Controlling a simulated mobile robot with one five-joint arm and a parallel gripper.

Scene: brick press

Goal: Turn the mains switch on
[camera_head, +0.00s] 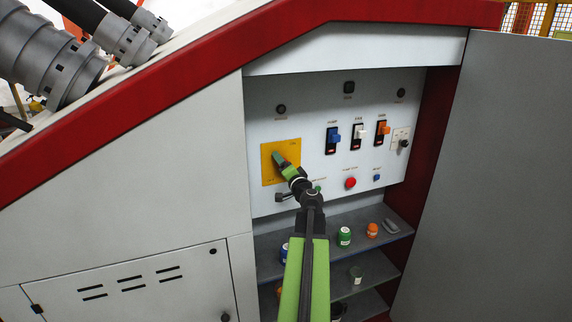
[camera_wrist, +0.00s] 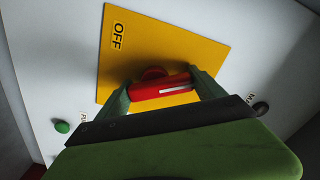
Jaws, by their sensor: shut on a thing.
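The mains switch is a red rotary handle (camera_wrist: 150,91) with a white line, on a yellow plate (camera_head: 268,170). The plate fills the middle of the wrist view (camera_wrist: 195,45), and a black OFF label (camera_wrist: 118,36) is near its upper left there. The white line runs sideways in that view and does not point at OFF. My green gripper (camera_wrist: 163,93) is shut on the red handle, one finger at each end. In the head view my gripper (camera_head: 281,161) covers the handle. Any ON label is hidden or too small to read.
Right of the plate are blue (camera_head: 333,137), white (camera_head: 359,135) and orange (camera_head: 383,131) switches, a red button (camera_head: 350,183) and a keyed black knob (camera_head: 404,143). Shelves below hold a green-labelled jar (camera_head: 344,236), an orange jar (camera_head: 372,230) and other small items. An open grey door (camera_head: 490,180) stands at right.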

